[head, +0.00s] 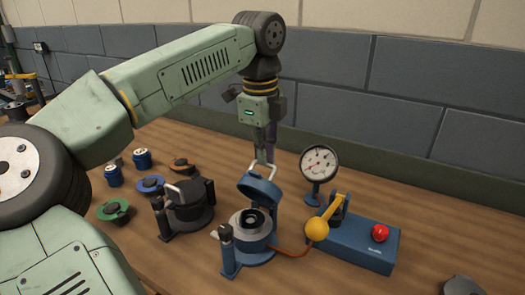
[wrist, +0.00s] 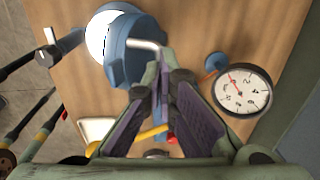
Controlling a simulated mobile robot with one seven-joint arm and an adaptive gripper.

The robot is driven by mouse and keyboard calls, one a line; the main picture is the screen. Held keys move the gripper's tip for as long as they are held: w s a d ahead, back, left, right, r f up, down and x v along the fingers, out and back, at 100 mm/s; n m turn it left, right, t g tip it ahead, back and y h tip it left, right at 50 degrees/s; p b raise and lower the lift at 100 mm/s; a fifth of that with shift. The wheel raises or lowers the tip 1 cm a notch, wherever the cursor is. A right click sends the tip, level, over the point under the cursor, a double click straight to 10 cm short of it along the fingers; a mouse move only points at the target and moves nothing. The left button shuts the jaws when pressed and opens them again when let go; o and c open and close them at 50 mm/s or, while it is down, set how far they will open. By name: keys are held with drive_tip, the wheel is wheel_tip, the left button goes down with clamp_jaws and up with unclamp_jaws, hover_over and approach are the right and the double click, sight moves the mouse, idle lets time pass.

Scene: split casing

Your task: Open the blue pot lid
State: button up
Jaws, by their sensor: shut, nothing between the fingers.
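The blue pot (head: 262,257) stands on the wooden bench, its inside showing a dark round part and a pale rim. Its blue lid (head: 258,188) is raised and tilted up at the back of the pot. The lid's pale bar handle (head: 264,168) points upward. My gripper (head: 265,158) is shut and empty, pointing down right at the handle. In the wrist view the lid (wrist: 118,62) is left of my fingertips (wrist: 166,58), and its handle (wrist: 145,43) ends close to them. I cannot tell whether they touch.
A dark pot (head: 190,207) stands left of the blue pot. A pressure gauge (head: 319,164) stands close on the right, also in the wrist view (wrist: 243,89). A blue box (head: 352,245) with a yellow-knobbed lever (head: 317,229) and red button (head: 380,232) is at right. Small parts lie left.

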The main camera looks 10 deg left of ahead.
drive_tip(key=o, duration=0.4)
drive_tip(key=shift+s+f, duration=0.1)
drive_tip(key=shift+f, duration=0.65)
drive_tip(key=shift+r, duration=0.2)
drive_tip(key=r, duration=1.2)
drive_tip(key=shift+s+a, duration=0.1)
drive_tip(key=shift+s, duration=0.1)
